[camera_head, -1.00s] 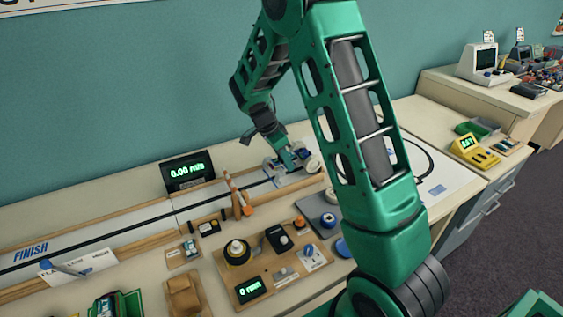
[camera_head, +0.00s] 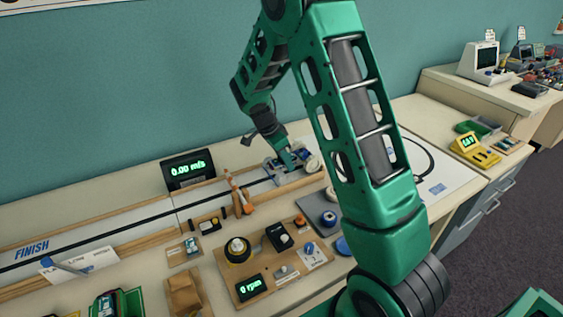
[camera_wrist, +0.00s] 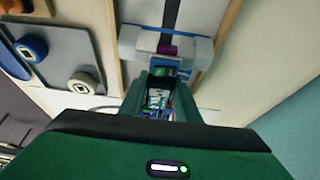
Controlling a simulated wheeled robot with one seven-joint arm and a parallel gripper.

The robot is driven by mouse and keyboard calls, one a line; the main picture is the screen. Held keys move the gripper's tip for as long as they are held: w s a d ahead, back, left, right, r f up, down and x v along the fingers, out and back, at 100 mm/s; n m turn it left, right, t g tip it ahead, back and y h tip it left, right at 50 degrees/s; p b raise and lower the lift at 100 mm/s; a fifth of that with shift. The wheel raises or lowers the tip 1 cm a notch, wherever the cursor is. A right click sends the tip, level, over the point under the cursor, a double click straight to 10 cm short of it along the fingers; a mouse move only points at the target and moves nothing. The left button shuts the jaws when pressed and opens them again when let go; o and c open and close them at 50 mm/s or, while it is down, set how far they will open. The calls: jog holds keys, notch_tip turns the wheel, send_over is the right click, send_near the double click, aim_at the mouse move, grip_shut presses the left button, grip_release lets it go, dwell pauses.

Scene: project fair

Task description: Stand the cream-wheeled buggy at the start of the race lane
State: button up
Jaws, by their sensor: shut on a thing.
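My gripper (camera_head: 290,163) is low over the right end of the race lane (camera_head: 145,228). In the wrist view its fingers (camera_wrist: 160,97) are closed around a small body with blue, green and white parts, the buggy (camera_wrist: 158,98). A cream round part (camera_head: 312,162), apparently one of its wheels, shows beside the gripper in the head view. A grey-blue block (camera_wrist: 165,45) with a purple piece lies across the lane's black line just ahead of the fingers. Whether the wheels touch the lane is hidden.
A grey pad (camera_wrist: 62,62) with a blue disc (camera_wrist: 31,48) and a cream disc (camera_wrist: 85,83) lies beside the lane. Orange posts (camera_head: 236,192) stand at its front edge; a speed display (camera_head: 188,170) reading 0.00 stands behind. A wooden panel (camera_head: 262,290) is in front.

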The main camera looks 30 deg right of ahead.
jog(key=shift+d, duration=0.3)
jog(key=shift+s+d+f, duration=0.1)
jog(key=shift+d+f, duration=0.05)
jog(key=shift+f, duration=0.15)
grip_shut()
jog(key=o, duration=1.1)
grip_release()
jog(key=shift+a, duration=0.2)
jog(key=shift+a+r, duration=0.15)
jog(key=shift+r, duration=0.2)
jog(key=v, duration=1)
